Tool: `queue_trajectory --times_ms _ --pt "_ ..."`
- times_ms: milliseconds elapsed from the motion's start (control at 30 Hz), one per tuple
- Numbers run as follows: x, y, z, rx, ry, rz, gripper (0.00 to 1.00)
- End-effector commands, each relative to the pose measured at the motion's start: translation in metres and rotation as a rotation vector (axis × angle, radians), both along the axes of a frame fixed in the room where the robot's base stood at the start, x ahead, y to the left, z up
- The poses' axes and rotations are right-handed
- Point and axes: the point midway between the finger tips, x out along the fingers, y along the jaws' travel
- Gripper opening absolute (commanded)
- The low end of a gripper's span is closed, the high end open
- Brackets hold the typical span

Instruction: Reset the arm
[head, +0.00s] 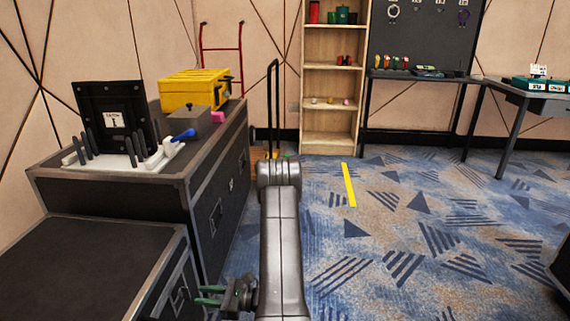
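My arm (281,239) stretches down the middle of the head view, with its grey link running from the joint at the top to the bottom edge. My gripper (208,295) is at the bottom, left of the arm, and its green-tipped fingers point left. The two fingers are apart with nothing visible between them. They are close beside the right side of the low black case in the picture. The rest of the arm is cut off by the frame's bottom edge.
A low black case (90,262) and a taller one (205,222) stand at left. The taller holds a yellow toolbox (192,88), a black panel (112,115) and a blue-tipped tool (184,135). A wooden shelf (332,128) and tables stand behind. Patterned carpet (420,220) with a yellow strip (348,185) is clear at right.

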Motion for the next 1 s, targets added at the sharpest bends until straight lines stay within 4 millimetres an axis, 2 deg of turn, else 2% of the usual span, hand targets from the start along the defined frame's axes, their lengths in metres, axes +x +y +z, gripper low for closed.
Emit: queue_trajectory --times_ms 200,400,767,867,1000 --pt "0.002 0.028 -0.001 0.0 0.0 0.002 0.28" --pt "0.003 0.037 0.0 0.0 0.001 0.0 0.28" --pt "0.003 0.037 0.0 0.0 0.003 0.0 0.28" --pt "0.003 0.032 0.001 -0.001 0.002 -0.001 0.28" --pt "0.002 0.016 0.002 -0.001 0.002 -0.004 0.28"
